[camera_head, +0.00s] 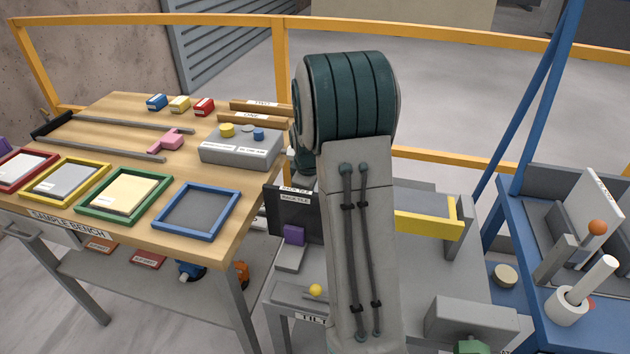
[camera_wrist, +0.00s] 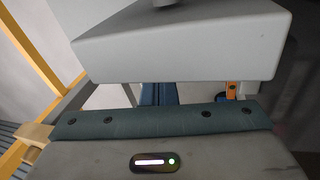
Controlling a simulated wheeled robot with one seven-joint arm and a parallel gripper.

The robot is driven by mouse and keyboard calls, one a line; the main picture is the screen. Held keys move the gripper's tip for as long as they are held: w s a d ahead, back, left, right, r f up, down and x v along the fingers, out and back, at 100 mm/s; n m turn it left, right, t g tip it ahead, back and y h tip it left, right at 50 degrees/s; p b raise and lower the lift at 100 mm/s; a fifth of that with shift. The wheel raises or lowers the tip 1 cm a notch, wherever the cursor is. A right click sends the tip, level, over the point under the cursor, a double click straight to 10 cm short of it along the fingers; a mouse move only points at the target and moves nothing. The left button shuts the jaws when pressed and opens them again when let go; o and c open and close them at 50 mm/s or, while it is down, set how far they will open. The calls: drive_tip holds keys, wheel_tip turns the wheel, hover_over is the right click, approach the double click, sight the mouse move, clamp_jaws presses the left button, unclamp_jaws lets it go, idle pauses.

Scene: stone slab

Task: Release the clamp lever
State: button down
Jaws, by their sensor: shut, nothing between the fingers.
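A lever-like part with an orange ball (camera_head: 598,227) stands by an upright pale plate at the right in the head view. I cannot tell for sure whether it is the clamp lever. A small orange piece (camera_wrist: 232,90) shows in the wrist view beyond a pale grey block (camera_wrist: 185,45); I cannot tell what it belongs to. My arm fills the middle of the head view and hides what lies behind it. My gripper's fingertips show in neither view. The wrist view's lower part is filled by a grey body with a teal strip, probably mine.
A blue frame (camera_head: 505,195) stands at the right, with a white cylinder in a cup (camera_head: 567,306). A wooden bench (camera_head: 110,112) with coloured trays and a grey control box (camera_head: 240,146) is at the left. A yellow knob (camera_head: 316,290) sits low centre. Yellow railings (camera_head: 440,160) run behind.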

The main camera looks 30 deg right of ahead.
drive_tip(key=shift+r+p, duration=0.6)
drive_tip(key=shift+r, duration=0.2)
drive_tip(key=shift+r, duration=0.1)
drive_tip(key=shift+w+d+r, duration=0.15)
drive_tip(key=shift+r, duration=0.1)
drive_tip(key=d+p+v, duration=0.1)
drive_tip(key=p+v, duration=0.1)
drive_tip(key=v, duration=0.9)
drive_tip(key=shift+w+r+p, duration=0.2)
drive_tip(key=shift+r+p, duration=0.1)
drive_tip(key=shift+r, duration=0.15)
drive_tip(key=shift+d, duration=0.15)
